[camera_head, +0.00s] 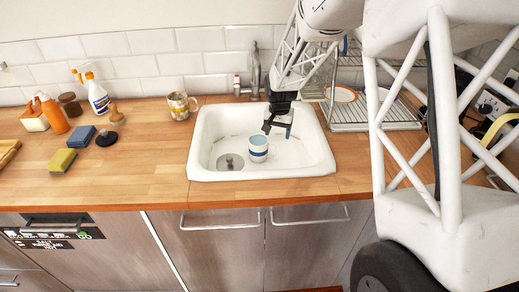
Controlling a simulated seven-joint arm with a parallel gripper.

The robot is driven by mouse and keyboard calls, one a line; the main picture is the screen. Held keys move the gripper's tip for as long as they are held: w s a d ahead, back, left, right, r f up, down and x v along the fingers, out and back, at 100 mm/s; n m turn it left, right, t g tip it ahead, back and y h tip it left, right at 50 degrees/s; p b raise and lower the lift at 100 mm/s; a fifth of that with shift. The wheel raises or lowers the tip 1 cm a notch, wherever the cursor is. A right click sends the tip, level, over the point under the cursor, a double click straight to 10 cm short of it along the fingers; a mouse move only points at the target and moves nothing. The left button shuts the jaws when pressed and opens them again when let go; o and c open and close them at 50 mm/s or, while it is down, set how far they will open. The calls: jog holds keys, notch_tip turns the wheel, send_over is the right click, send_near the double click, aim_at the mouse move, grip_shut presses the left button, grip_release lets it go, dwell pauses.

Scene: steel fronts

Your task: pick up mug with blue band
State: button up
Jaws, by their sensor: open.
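A white mug with a dark blue band (258,156) stands upright in the white sink (207,138), right of the drain. Its inside looks light blue. My gripper (277,131) reaches down from above, over the sink, just above and to the right of the mug. Its fingers are apart and nothing shows between them. One finger appears close to the mug's rim; I cannot tell whether it touches. No handle is visible on the mug.
A patterned mug (180,106) stands behind and left of the sink, near the faucet (254,72). A wire dish rack (372,115) stands to the right. Sponges (62,160), an orange bottle (53,114) and a spray bottle (97,95) stand at left.

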aim_at(272, 145)
jog(key=shift+m, duration=0.3)
jog(key=w+f, duration=0.1)
jog(key=f, duration=0.1)
jog(key=w+a+f, duration=0.1)
jog(key=f, duration=0.1)
jog(key=w+f, duration=0.2)
jog(key=shift+a+f, duration=0.15)
jog(key=shift+f, duration=0.05)
jog(key=shift+f, duration=0.1)
jog(key=shift+f, duration=2.4)
grip_shut()
jog(key=shift+w+r, duration=0.1)
jog(key=shift+r, duration=0.45)
